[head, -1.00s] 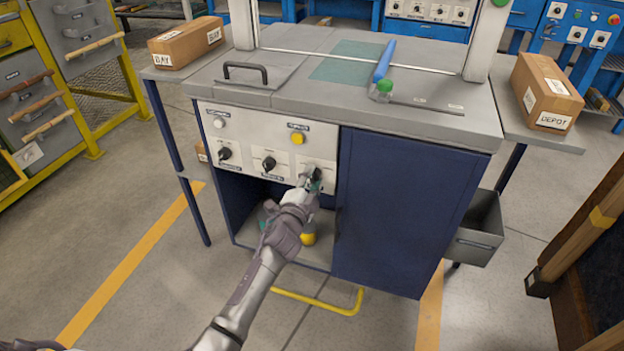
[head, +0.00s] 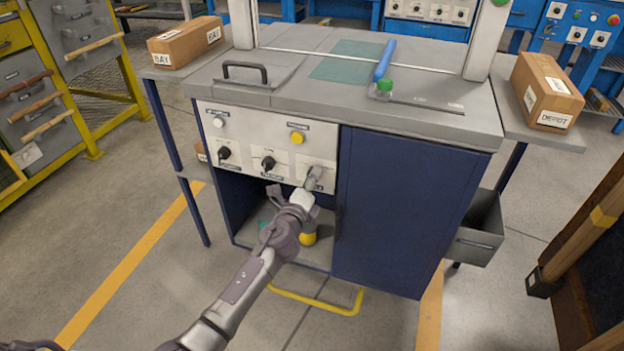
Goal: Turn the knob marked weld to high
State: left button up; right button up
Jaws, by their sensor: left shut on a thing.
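A light control panel (head: 250,152) is on the front of a grey and navy workbench. It carries a left black knob (head: 224,153), a middle black knob (head: 268,163) and a third knob at the right. My left gripper (head: 313,180) is at the right knob, shut on it and covering nearly all of it. The labels are too small to read, so I cannot tell which one says weld, nor the right knob's setting. My right gripper is not in view.
A white button (head: 219,122) and a yellow button (head: 297,137) sit above the knobs. An open shelf (head: 270,255) holding a yellow item (head: 308,238) is below. A navy door (head: 400,210) is right of the panel. Boxes (head: 186,43) (head: 546,92) stand on the side wings.

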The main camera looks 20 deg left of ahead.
pick_arm(q)
jog(key=shift+f+m, duration=0.1)
jog(key=shift+m, duration=0.9)
jog(key=o, duration=1.1)
jog(key=shift+o, duration=0.2)
jog(key=shift+s, duration=0.1)
jog(key=s, duration=1.2)
jog(key=shift+a, duration=0.2)
